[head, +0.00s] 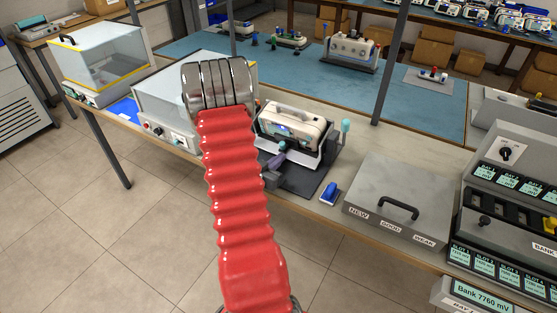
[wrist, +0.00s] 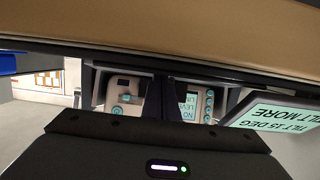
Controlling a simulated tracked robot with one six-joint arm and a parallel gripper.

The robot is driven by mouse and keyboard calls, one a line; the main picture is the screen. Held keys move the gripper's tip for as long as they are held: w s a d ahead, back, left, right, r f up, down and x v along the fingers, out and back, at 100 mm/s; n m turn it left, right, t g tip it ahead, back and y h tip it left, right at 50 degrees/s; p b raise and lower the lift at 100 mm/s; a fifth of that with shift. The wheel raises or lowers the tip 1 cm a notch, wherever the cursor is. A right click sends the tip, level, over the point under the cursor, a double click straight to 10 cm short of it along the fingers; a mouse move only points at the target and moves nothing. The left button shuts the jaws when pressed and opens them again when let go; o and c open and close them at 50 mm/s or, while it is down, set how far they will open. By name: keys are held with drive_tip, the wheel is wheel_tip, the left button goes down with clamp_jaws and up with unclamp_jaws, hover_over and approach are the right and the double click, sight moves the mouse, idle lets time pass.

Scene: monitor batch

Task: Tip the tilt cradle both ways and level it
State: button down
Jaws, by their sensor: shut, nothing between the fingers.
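The tilt cradle (head: 318,162) stands on a dark base on the bench and carries a pale monitor (head: 296,118) with a top handle. The monitor and cradle look tilted in the head view. A teal knob (head: 345,125) stands up at the right side. In the wrist view the picture is upside down; a readout (wrist: 268,114) says "TILT 15 DEG" and "TILT MORE". My gripper (wrist: 168,96) is shut and empty, its dark fingers in front of the monitor face (wrist: 194,104). In the head view my red arm hides much of the left side; contact cannot be told.
A blue-handled item (head: 329,193) lies right of the cradle. Further right are a grey lidded box (head: 398,200) and a bank of slots (head: 510,215). Clear-lidded boxes (head: 105,65) stand at the left. A dark post (head: 392,65) rises behind the cradle.

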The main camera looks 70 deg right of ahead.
drive_tip(key=shift+w+a+r, duration=0.1)
drive_tip(key=shift+a+r, duration=0.05)
drive_tip(key=shift+r, duration=0.4)
drive_tip(key=shift+w+a+r, duration=0.1)
drive_tip(key=shift+a+r, duration=0.05)
drive_tip(key=shift+r, duration=0.4)
drive_tip(key=shift+a+r, duration=0.25)
drive_tip(key=shift+r, duration=0.65)
drive_tip(key=a, duration=0.3)
drive_tip(key=w+a, duration=0.1)
drive_tip(key=a, duration=0.5)
drive_tip(key=shift+w+a+f, duration=0.2)
drive_tip(key=shift+a+f, duration=0.05)
drive_tip(key=shift+a, duration=0.15)
drive_tip(key=shift+r, duration=0.1)
drive_tip(key=r+h, duration=0.2)
drive_tip(key=r, duration=0.1)
drive_tip(key=w+r+h, duration=0.1)
drive_tip(key=shift+d+r, duration=0.4)
drive_tip(key=shift+d, duration=0.1)
